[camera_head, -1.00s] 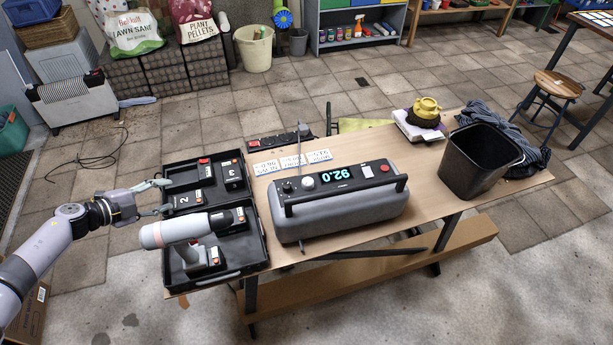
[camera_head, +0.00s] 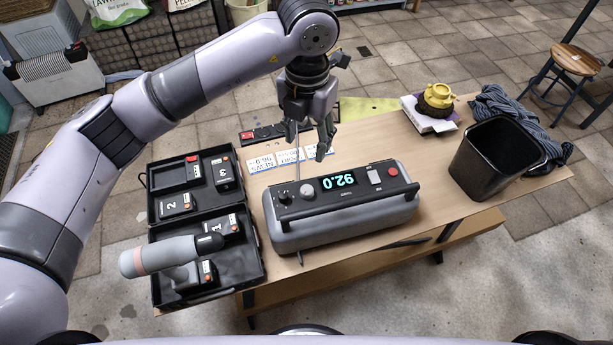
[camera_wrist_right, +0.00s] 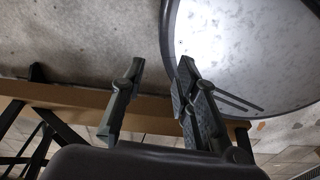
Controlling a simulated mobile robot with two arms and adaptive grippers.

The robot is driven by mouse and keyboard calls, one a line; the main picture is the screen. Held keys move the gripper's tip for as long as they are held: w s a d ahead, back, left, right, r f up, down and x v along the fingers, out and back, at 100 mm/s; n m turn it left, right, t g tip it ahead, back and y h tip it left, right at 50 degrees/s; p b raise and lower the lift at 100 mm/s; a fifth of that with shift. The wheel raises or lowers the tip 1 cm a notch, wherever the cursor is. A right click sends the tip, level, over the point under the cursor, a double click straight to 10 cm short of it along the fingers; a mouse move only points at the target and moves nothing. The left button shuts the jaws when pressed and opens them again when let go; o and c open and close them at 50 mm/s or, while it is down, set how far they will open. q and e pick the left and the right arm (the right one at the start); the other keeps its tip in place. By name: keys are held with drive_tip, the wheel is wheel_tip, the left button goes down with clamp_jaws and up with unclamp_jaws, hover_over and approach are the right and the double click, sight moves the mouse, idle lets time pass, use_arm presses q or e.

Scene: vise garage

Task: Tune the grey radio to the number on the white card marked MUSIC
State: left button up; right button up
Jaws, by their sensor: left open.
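The grey radio (camera_head: 340,213) stands on the workbench, its lit display (camera_head: 338,182) reading 92.0 upside down to me. A light round knob (camera_head: 307,189) and a dark knob (camera_head: 284,197) sit beside the display. White cards lie behind the radio. The left card (camera_head: 262,165) seems to read NEWS 96.0, upside down; the middle card (camera_head: 289,157) is partly covered. The right card is mostly hidden by my left gripper (camera_head: 308,151), which is open and empty above the radio's back edge, fingers pointing down. In the right wrist view, my right gripper (camera_wrist_right: 160,68) is open and empty.
An open black case (camera_head: 152,215) with numbered batteries and a grey tool (camera_head: 165,255) lies at the bench's left. A black bin (camera_head: 492,160), a yellow object (camera_head: 437,95) and dark cloth (camera_head: 520,115) occupy the right. The radio's thin antenna (camera_head: 297,155) rises near my left fingers.

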use_arm(q)
drive_tip(key=p, duration=0.1)
hover_over(307, 189)
wheel_tip(307, 189, down, 5)
wheel_tip(307, 189, down, 11)
drive_tip(key=shift+r+p, duration=0.1)
drive_tip(key=shift+p, duration=1.1)
drive_tip(key=shift+f, duration=0.55)
use_arm(e)
drive_tip(key=r, duration=0.1)
drive_tip(key=s+r, duration=0.1)
drive_tip(key=r, duration=0.1)
drive_tip(key=shift+s+d+r, duration=0.15)
drive_tip(key=shift+d+r, duration=0.1)
use_arm(q)
drive_tip(key=shift+c, duration=0.5)
use_arm(e)
drive_tip(key=shift+s, duration=0.1)
use_arm(q)
clamp_jaws()
